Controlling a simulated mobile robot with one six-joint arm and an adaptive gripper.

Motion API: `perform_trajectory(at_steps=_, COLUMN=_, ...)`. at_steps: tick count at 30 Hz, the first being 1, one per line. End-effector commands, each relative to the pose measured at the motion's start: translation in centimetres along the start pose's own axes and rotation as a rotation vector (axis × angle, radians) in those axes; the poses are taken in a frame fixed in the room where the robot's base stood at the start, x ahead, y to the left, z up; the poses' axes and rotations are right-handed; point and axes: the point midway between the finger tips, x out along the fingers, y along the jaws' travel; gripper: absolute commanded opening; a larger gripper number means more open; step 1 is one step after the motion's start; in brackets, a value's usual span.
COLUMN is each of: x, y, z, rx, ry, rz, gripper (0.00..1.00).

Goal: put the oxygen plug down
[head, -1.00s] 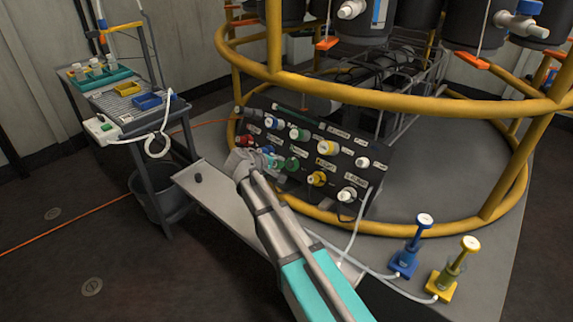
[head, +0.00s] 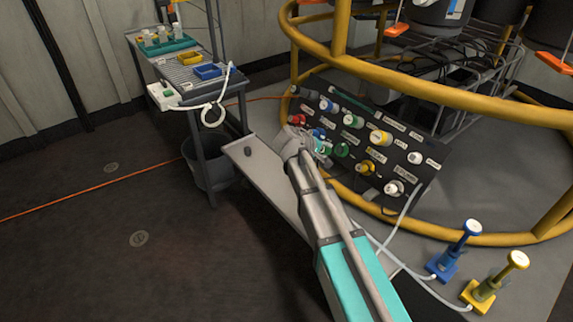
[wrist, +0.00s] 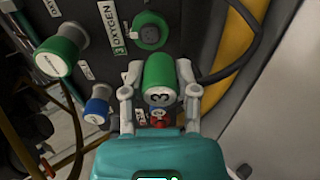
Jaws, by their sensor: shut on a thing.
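The oxygen plug (wrist: 158,72) is a green cylinder with a pale end marked 3. In the wrist view it sits between the two fingers of my gripper (wrist: 158,82), which is shut on it. Beyond it is a green-ringed socket (wrist: 150,31) beside the label "3 OXYGEN"; the plug looks apart from it. In the head view my gripper (head: 318,149) is in front of the lower left part of the dark connector panel (head: 400,134). The plug is mostly hidden there by my wrist.
Other coloured plugs sit close by on the panel, including a blue one (wrist: 96,110) and a larger green one (wrist: 60,55). A pale, mostly bare shelf (head: 262,172) with a small dark knob (head: 248,152) lies left of my arm. A yellow rail (head: 440,95) curves above the panel.

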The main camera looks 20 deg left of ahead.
Motion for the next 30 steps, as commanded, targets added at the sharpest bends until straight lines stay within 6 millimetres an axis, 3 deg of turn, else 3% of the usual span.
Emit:
perform_trajectory(at_steps=11, x=-3.3, y=-3.6, z=0.9, rx=0.024, ry=-0.019, rz=-0.299, gripper=0.00)
perform_trajectory(at_steps=21, x=-8.6, y=-7.7, z=1.6, rx=0.020, ry=-0.020, rz=-0.649, gripper=0.00)
perform_trajectory(at_steps=30, x=-13.2, y=-9.9, z=1.9, rx=-0.002, ry=-0.006, rz=-0.891, gripper=0.00)
